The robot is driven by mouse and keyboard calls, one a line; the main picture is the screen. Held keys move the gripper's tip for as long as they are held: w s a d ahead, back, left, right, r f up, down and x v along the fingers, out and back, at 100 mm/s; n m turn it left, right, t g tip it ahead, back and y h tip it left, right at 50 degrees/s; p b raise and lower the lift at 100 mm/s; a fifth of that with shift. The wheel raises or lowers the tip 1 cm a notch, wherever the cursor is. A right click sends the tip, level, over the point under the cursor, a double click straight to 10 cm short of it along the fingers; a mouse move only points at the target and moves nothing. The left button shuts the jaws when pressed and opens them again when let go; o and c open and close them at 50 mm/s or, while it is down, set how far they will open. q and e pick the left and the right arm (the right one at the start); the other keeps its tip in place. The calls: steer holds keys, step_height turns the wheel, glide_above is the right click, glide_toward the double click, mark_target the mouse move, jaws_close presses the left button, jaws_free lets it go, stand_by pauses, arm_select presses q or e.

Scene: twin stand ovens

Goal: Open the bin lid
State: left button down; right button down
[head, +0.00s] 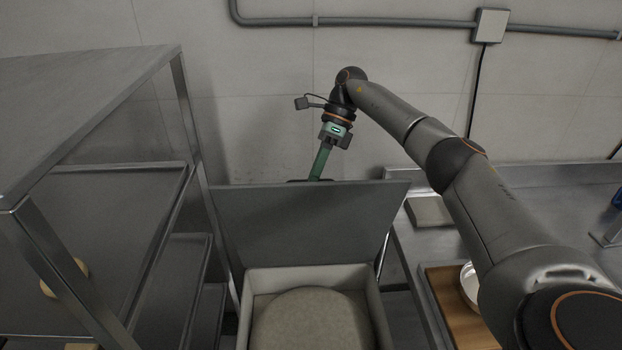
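The bin (248,312) stands at the bottom centre, a pale box with its top uncovered. Its dark grey lid (305,225) is tilted up steeply at the back of the bin, with its broad face toward me. My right gripper (318,176) is at the lid's top edge, near the middle, pointing down. A green finger shows, but its tip is partly hidden at or behind the edge. I cannot tell whether it touches the lid or how far the fingers are apart. My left gripper is out of view.
A large rounded grey-beige mass (310,322) fills much of the bin. A metal shelf rack (95,85) stands close on the left. On the right, a steel counter (540,205) holds a wooden board (446,305) and a pale bowl (468,285). A wall is behind.

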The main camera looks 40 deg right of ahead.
steer(key=shift+s+d+f, duration=0.15)
steer(key=shift+d+f, duration=0.1)
steer(key=shift+f, duration=0.3)
steer(key=c, duration=1.3)
jaws_free()
steer(key=o, duration=0.3)
steer(key=shift+d+f, duration=0.1)
steer(key=shift+d, duration=0.05)
steer(key=shift+r, duration=0.25)
steer(key=shift+w, duration=0.2)
